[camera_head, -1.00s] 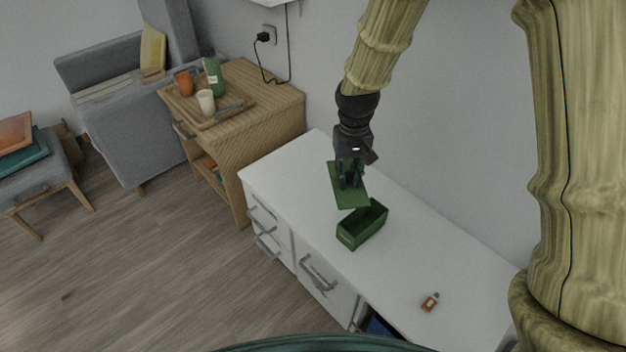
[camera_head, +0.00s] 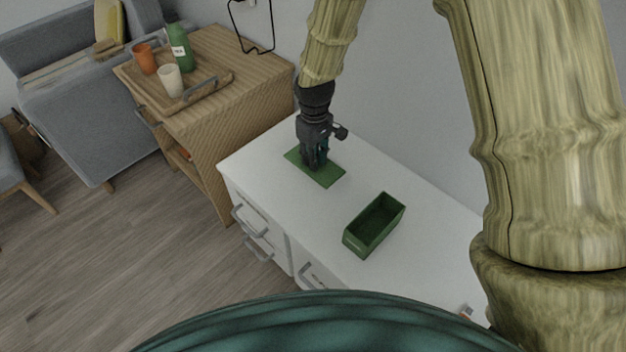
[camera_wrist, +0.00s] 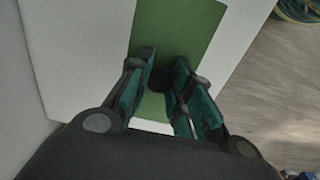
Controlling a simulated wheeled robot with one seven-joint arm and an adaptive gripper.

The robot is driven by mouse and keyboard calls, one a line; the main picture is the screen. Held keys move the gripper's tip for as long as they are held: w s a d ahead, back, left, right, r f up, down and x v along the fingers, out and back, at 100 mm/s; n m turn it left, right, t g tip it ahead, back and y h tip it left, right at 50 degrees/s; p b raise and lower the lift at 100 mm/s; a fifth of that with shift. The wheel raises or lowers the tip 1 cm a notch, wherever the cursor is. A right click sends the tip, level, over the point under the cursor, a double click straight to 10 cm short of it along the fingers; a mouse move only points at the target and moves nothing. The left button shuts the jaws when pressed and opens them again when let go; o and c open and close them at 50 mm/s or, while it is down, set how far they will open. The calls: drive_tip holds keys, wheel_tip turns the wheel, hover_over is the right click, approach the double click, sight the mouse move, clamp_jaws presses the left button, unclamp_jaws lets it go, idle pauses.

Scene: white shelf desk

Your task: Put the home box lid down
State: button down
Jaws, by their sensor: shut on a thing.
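The home box lid is a flat green rectangle (camera_head: 326,176) at the far part of the white desk top, apart from the box. It also shows in the wrist view (camera_wrist: 180,28), beneath and beyond the fingers. My gripper (camera_head: 315,165) is above the lid, pointing down, shut on its dark knob (camera_wrist: 160,78). In the head view the lid looks level and at or very near the desk surface; I cannot tell for sure whether it touches. The open green box (camera_head: 348,243) stands upright on the desk, nearer to me and to the right of the lid. It looks empty.
The white desk top (camera_head: 262,160) is clear around the lid. A wall runs along the right. A wooden cabinet (camera_head: 250,90) at the left carries a tray (camera_head: 215,88), two cups and a green bottle.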

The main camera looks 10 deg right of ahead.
drive_tip(key=b, duration=0.1)
hover_over(313, 185)
wheel_tip(313, 185, down, 5)
drive_tip(key=shift+f, duration=0.15)
drive_tip(key=shift+s+f+b, duration=0.1)
drive_tip(key=shift+f+b, duration=0.5)
drive_tip(key=shift+f, duration=1.4)
drive_tip(key=shift+f, duration=0.15)
drive_tip(key=c, duration=1.3)
unclamp_jaws()
wheel_tip(313, 185, up, 12)
drive_tip(key=p, duration=0.3)
